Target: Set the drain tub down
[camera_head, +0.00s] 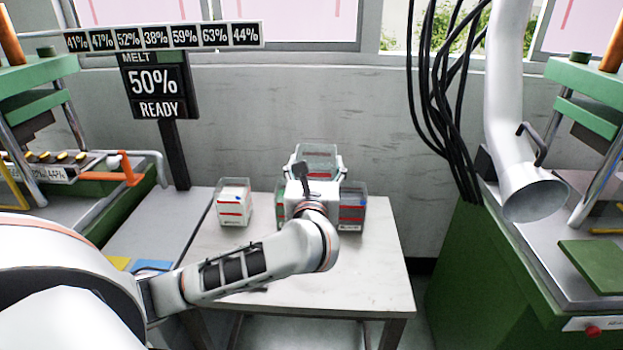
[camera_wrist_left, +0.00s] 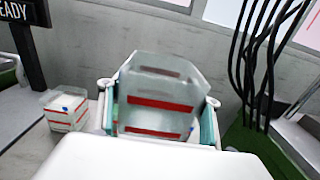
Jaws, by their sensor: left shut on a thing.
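The drain tub (camera_head: 317,152) is a clear, open-topped box with red bands. It is in my left gripper (camera_head: 315,172), which is shut on it over the far part of the small white table. In the left wrist view the tub (camera_wrist_left: 155,100) fills the middle, with a finger of the left gripper (camera_wrist_left: 155,112) on either side. My gripper and wrist hide most of the tub in the head view, and I cannot tell whether its base touches the table. My right gripper is not in view.
On the white table (camera_head: 365,275), one similar tub (camera_head: 234,205) stands to the left and another (camera_head: 352,210) to the right of my gripper. The table's right front is clear. A grey wall (camera_head: 385,215) rises behind. Green presses stand at both sides; black cables (camera_head: 450,130) hang at right.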

